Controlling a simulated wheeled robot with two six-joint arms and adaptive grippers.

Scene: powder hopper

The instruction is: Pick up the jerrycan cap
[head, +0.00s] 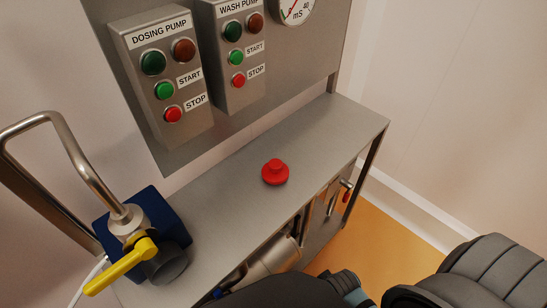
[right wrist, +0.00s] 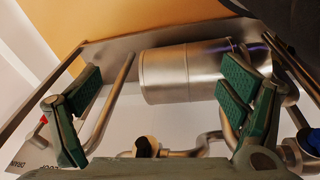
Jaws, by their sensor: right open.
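The jerrycan cap, a red round cap with a smaller raised knob on top (head: 275,173), sits upright on the bare metal shelf (head: 228,192) in the head view. Nothing touches it. My right gripper (right wrist: 165,88) shows in the right wrist view with its two green-padded fingers wide apart and nothing held between them. The cap does not show in the right wrist view. My left gripper is not in view.
A yellow-handled valve (head: 122,266) with a bent steel pipe (head: 75,150) stands at the shelf's left end. The dosing pump box (head: 150,60) and wash pump box (head: 235,70) are on the panel behind. A steel cylinder (right wrist: 185,72) lies beyond my right fingers.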

